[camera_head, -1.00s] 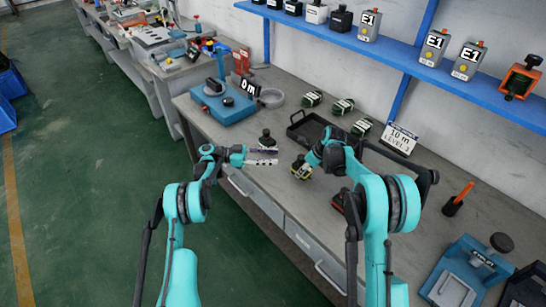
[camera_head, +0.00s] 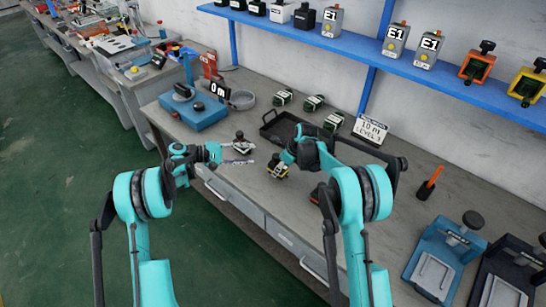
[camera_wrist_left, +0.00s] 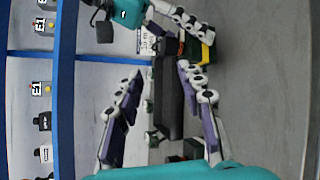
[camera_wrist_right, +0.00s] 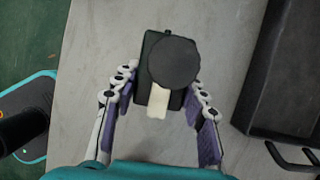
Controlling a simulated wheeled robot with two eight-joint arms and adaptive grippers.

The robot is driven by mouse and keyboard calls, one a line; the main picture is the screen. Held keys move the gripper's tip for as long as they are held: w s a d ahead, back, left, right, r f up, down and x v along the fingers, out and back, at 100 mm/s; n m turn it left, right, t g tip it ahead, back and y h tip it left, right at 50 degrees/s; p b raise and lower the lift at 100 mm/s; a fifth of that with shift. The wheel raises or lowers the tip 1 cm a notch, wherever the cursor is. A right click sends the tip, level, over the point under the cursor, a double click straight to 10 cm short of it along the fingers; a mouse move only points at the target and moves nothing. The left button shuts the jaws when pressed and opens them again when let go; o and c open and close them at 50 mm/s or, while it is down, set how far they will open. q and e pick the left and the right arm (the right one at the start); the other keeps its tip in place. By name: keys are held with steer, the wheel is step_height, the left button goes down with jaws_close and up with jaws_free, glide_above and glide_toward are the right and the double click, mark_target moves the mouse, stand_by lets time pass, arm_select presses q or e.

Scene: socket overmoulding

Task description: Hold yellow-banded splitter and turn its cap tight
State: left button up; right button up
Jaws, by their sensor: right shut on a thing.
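The yellow-banded splitter (camera_head: 278,170) is a small dark block with a yellow band, low over the bench in the head view. My right gripper (camera_wrist_right: 158,95) is shut on it. In the right wrist view, its round black cap (camera_wrist_right: 174,62) faces the camera, above a cream-coloured part. In the left wrist view, the splitter (camera_wrist_left: 206,45) shows yellow and green beside the right fingers. My left gripper (camera_head: 240,154) is open, its fingers spread and apart from the splitter, to its left in the head view. It also shows open in the left wrist view (camera_wrist_left: 160,110).
A black tray (camera_head: 270,140) lies behind the grippers. Another dark capped piece (camera_head: 241,143) stands by my left fingers. Several green-black blocks (camera_head: 314,102) lie behind the tray. A blue fixture (camera_head: 200,112) stands left; an orange-handled tool (camera_head: 430,182) and a blue press (camera_head: 450,245) stand right.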

mark_target(274, 156)
arm_select(q)
steer(key=d+f+n, duration=0.1)
steer(key=d+n, duration=0.2)
steer(key=n, duration=0.2)
steer(key=w+d+f+n+y, duration=0.1)
steer(key=d+n, duration=0.2)
steer(key=n, duration=0.1)
steer(key=d+f+n+t+y, duration=0.1)
steer(key=d+n, duration=0.3)
steer(key=n, duration=0.1)
steer(key=shift+w+n, duration=0.3)
steer(key=shift+w, duration=0.05)
jaws_close()
